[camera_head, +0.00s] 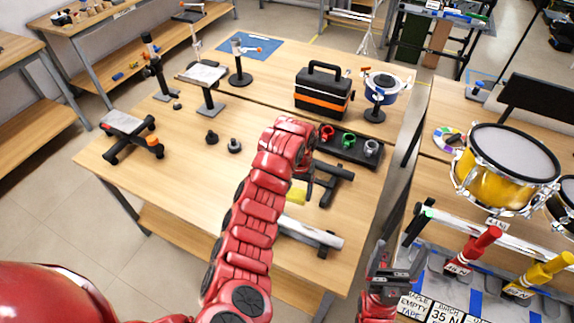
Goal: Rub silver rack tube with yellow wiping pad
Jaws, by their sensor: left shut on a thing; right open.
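The silver rack tube (312,232) lies across a black stand on the near right part of the wooden table, its left end hidden behind my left arm. The yellow wiping pad (298,193) shows just beyond the tube, beside my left arm. My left gripper (302,178) is mostly hidden by its own red arm; it is shut on the pad. The pad appears apart from the tube, though its height above the table is hard to judge. My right gripper (395,262) is open and empty, off the table's right edge.
A black H-shaped stand (328,182) is beside the pad. Red, green and grey clamps (348,141) sit in a dark tray behind it. A black and orange toolbox (323,93) is further back. Drums (507,168) are on the right table.

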